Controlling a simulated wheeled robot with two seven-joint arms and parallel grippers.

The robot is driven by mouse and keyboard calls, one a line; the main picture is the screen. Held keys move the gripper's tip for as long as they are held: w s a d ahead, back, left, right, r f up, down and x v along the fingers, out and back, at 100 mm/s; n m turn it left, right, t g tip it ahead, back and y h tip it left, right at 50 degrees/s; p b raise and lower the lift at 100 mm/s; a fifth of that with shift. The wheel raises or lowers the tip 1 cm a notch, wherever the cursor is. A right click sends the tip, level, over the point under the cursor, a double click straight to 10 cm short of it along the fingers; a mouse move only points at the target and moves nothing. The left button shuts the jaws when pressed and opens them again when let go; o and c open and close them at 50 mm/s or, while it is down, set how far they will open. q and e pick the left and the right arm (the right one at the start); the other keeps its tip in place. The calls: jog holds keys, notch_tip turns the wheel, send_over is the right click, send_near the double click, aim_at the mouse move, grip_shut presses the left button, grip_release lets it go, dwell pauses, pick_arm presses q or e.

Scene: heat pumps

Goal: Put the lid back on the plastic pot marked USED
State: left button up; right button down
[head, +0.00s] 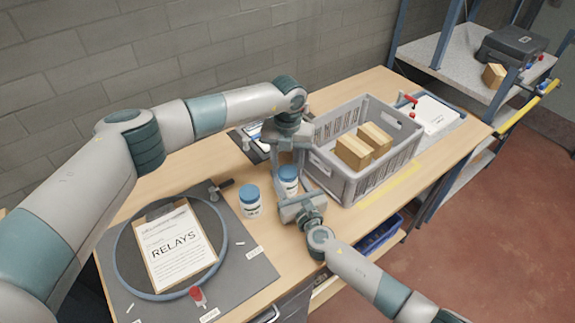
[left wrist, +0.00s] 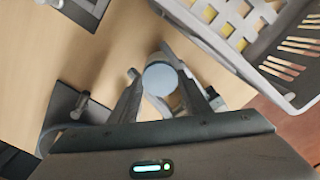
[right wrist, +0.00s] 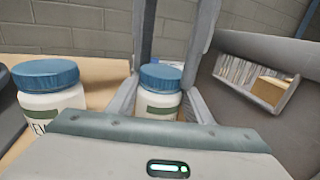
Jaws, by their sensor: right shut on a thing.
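A white plastic pot (head: 288,190) with a green label stands at the bench's front edge, its marking hidden. Its blue lid (head: 288,172) sits on top, level; I cannot tell how tight. The lid also shows in the left wrist view (left wrist: 160,78) and right wrist view (right wrist: 160,76). My right gripper (head: 291,200) is shut on the pot's body from the front. My left gripper (head: 289,165) points down from above, its open fingers on either side of the lid. A second blue-lidded pot (head: 250,203) stands apart to the left, its label partly reading "EW" in the right wrist view (right wrist: 50,95).
A grey crate (head: 345,187) with cardboard boxes (head: 354,152) stands close on the right. A grey mat (head: 240,262) on the left holds a round tray (head: 122,250) with a RELAYS clipboard (head: 172,243). A blue bin (head: 380,236) sits below the bench edge.

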pick_arm(q)
jog(key=shift+c, duration=0.9)
jog(key=m, duration=0.6)
jog(key=shift+m, duration=0.3)
jog(key=m, duration=0.8)
jog(key=o, duration=1.3)
jog(key=shift+c, duration=0.2)
notch_tip(320, 180, up, 12)
